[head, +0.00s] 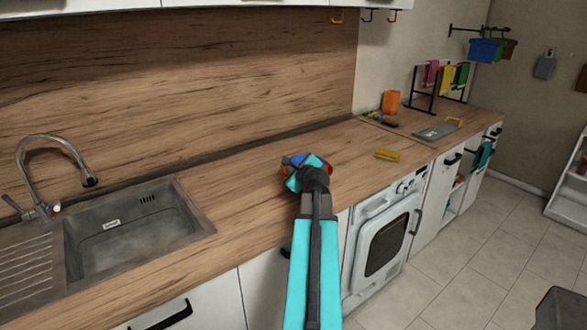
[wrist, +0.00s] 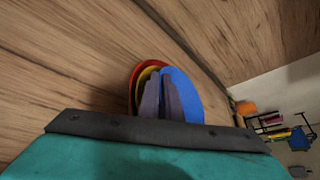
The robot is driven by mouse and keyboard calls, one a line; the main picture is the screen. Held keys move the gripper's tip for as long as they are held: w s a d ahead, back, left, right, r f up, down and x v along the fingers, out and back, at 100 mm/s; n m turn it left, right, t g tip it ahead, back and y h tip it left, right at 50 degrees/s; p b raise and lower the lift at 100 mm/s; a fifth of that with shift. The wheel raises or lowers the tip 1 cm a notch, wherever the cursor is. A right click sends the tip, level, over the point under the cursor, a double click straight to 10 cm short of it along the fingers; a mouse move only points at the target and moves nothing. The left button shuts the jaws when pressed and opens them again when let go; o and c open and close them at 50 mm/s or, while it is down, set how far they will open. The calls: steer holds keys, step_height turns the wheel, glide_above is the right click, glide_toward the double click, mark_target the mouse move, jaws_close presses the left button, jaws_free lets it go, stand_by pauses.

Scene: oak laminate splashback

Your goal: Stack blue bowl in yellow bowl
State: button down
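The blue bowl (wrist: 187,92) shows in the wrist view as a tilted oval just right of my fingers. My gripper (wrist: 162,84) has its two grey fingers close together at the blue bowl's left edge, with the rim appearing to lie between them. The yellow bowl (wrist: 146,73) shows as a thin curved band left of the fingers, inside a red bowl (wrist: 135,76). The fingers hide much of the yellow bowl. In the head view my gripper (head: 306,168) is over the counter, and its wrist covers most of the bowls.
The wooden counter (head: 240,190) has clear room on both sides of the bowls. A sink (head: 130,230) is at the left. A yellow object (head: 387,155), an orange container (head: 390,101) and a grey board (head: 437,132) are at the right. A splashback (head: 180,90) rises behind.

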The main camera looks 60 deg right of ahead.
steer(key=shift+f, duration=0.4)
steer(key=c, duration=1.9)
jaws_free()
steer(key=shift+c, duration=0.2)
steer(key=shift+r, duration=0.6)
steer(key=b+v, duration=1.2)
steer(key=shift+f, duration=0.1)
